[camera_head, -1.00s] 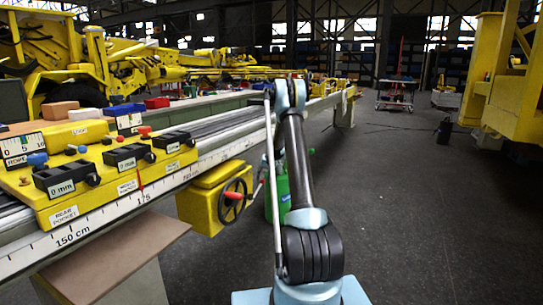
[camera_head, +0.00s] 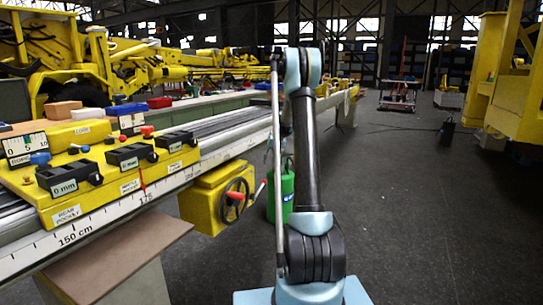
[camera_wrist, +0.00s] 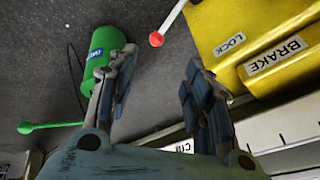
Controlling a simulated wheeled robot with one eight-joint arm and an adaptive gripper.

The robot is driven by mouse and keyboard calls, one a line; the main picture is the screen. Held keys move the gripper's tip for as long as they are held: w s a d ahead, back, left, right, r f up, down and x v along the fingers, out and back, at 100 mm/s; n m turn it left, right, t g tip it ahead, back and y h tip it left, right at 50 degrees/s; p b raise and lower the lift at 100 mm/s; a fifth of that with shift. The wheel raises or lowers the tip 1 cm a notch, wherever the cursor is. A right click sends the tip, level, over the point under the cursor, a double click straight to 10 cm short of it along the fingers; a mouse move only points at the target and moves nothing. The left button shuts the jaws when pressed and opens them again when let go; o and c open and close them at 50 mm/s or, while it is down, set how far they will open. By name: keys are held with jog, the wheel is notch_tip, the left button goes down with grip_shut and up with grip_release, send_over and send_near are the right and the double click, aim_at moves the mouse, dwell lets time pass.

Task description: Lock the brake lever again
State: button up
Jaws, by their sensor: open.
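The brake lever (camera_wrist: 156,39) is a thin pale rod with a red ball end, in the wrist view at top centre. It slants from the ball up and to the right, beside the yellow brake box (camera_wrist: 225,28) marked LOCK and BRAKE. In the head view a red-tipped pale lever (camera_head: 259,190) stands beside the handwheel (camera_head: 236,200) on the yellow box (camera_head: 200,205) under the rail. My gripper (camera_wrist: 157,70) is open and empty; the red ball appears beyond its fingertips, apart from them. The head view does not show my gripper clearly.
A green canister (camera_head: 285,190) stands on the floor behind my arm; it also shows in the wrist view (camera_wrist: 103,62), near a green ball-ended rod (camera_wrist: 45,126). The long measuring rail (camera_head: 110,225) runs along the left. The dark floor at right is open.

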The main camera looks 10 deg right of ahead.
jog(key=s+a+r, duration=0.1)
jog(key=s+r, duration=0.3)
jog(key=s, duration=0.3)
jog(key=s+a+r, duration=0.1)
jog(key=s+r, duration=0.3)
jog(key=s, duration=0.3)
jog(key=shift+s+r+g, duration=0.25)
jog(key=shift+r+g, duration=0.05)
jog(key=shift+g, duration=0.1)
